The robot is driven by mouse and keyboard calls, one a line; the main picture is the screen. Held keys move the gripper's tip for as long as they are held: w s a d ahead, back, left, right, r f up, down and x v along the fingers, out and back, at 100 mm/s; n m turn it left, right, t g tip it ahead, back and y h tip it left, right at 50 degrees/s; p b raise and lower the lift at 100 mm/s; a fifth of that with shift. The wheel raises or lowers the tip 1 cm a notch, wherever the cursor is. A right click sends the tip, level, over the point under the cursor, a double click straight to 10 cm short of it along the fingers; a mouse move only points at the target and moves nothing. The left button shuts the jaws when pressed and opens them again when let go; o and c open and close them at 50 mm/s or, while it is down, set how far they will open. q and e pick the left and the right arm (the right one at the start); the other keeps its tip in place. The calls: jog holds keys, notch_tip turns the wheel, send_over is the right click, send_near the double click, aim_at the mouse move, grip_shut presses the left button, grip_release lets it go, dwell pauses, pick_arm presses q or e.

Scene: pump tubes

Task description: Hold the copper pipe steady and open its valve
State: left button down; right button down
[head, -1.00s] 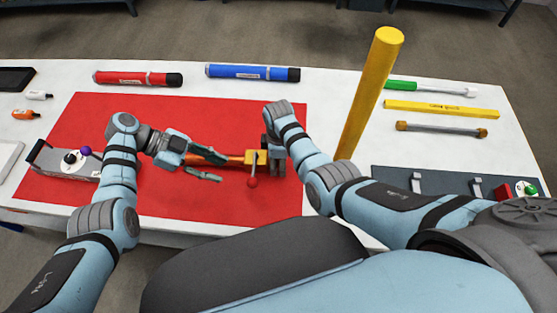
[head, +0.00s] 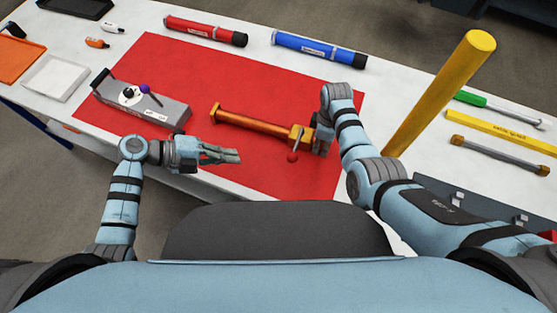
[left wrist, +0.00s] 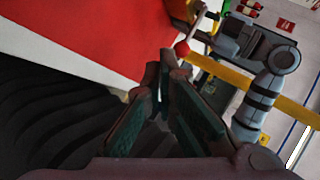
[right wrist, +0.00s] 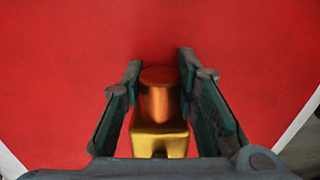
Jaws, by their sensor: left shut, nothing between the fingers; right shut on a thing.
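The copper pipe (head: 250,122) lies on the red mat, a wide flange at its left end. Its yellow valve body (head: 301,134) is near the right end. The valve lever, with a red ball (head: 292,157), points across the pipe toward me. My right gripper (head: 319,132) is shut on the pipe's right end. The right wrist view shows the copper end (right wrist: 160,95) and yellow body between its fingers (right wrist: 160,75). My left gripper (head: 238,157) is shut and empty, left of the lever and apart from the pipe. The left wrist view shows the red ball (left wrist: 182,48) beyond its fingertips.
A grey box with a purple-knobbed lever (head: 140,103) stands left on the red mat (head: 215,75). Red (head: 205,31) and blue (head: 318,50) tubes lie behind. A tall yellow post (head: 440,92) rises right of my right arm. Mat between pipe and back tubes is clear.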

pick_arm(q)
jog(key=s+r+m, duration=0.2)
jog(key=s, duration=0.1)
jog(key=shift+s+a+m+t+h, duration=0.1)
jog(key=shift+s+m+t+h, duration=0.2)
jog(key=shift+m+t, duration=0.1)
jog(key=x, duration=0.9)
jog(key=r+x, duration=0.1)
jog(key=x, duration=0.4)
jog(key=shift+w, duration=0.1)
jog(key=shift+d, duration=0.25)
